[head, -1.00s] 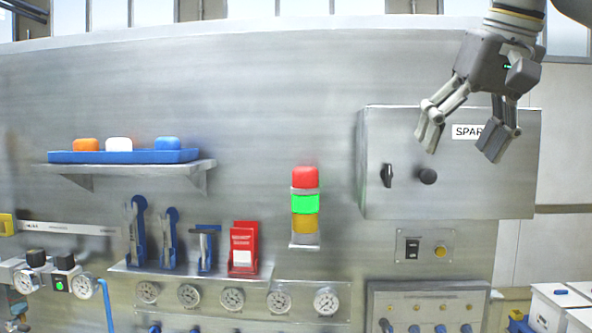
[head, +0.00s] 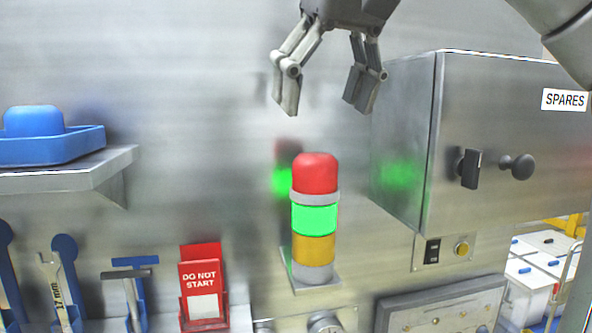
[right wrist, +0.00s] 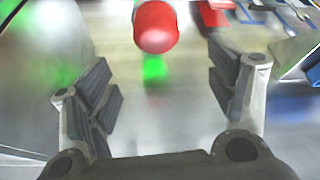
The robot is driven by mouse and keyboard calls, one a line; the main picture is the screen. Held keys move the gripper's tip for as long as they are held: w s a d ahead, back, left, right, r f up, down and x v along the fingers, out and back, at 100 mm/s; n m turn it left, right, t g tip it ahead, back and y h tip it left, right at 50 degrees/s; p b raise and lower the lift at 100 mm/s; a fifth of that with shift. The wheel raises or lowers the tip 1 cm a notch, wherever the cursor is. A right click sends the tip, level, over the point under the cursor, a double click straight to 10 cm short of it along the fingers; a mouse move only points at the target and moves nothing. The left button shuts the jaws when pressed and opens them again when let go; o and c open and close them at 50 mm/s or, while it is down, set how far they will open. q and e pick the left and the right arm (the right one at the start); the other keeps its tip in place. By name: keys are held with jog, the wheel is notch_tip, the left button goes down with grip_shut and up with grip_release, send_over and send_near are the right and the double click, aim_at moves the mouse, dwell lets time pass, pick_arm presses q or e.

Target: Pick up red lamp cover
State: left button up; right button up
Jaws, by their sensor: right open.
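The red lamp cover (head: 315,173) is a domed cap on top of a stack light, above a lit green section (head: 314,217) and an amber section (head: 314,248). My right gripper (head: 324,105) is open and empty, pointing down above the red cover and apart from it. In the right wrist view the red cover (right wrist: 156,27) shows at the top, beyond the open fingers (right wrist: 163,95) and between them sideways. My left gripper is not in view.
A metal cabinet marked SPARES (head: 405,140) juts out right of the stack light. A shelf with a blue tray (head: 80,148) is at left. A red DO NOT START holder (head: 203,290) and hung tools stand at lower left.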

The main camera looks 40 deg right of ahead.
aim_at(316, 153)
jog(key=f, duration=0.3)
jog(key=shift+s+d+f, duration=0.1)
jog(key=shift+d, duration=0.2)
jog(key=w+f+p, duration=0.1)
jog(key=w+f, duration=0.1)
jog(key=f, duration=0.1)
jog(key=shift+w, duration=0.1)
jog(key=shift+p+x, duration=0.35)
jog(key=shift+x, duration=0.6)
jog(key=shift+w+d+f, duration=0.15)
jog(key=shift+d+f, duration=0.1)
jog(key=shift+f, duration=0.2)
jog(key=shift+a, duration=0.15)
jog(key=c, duration=1.1)
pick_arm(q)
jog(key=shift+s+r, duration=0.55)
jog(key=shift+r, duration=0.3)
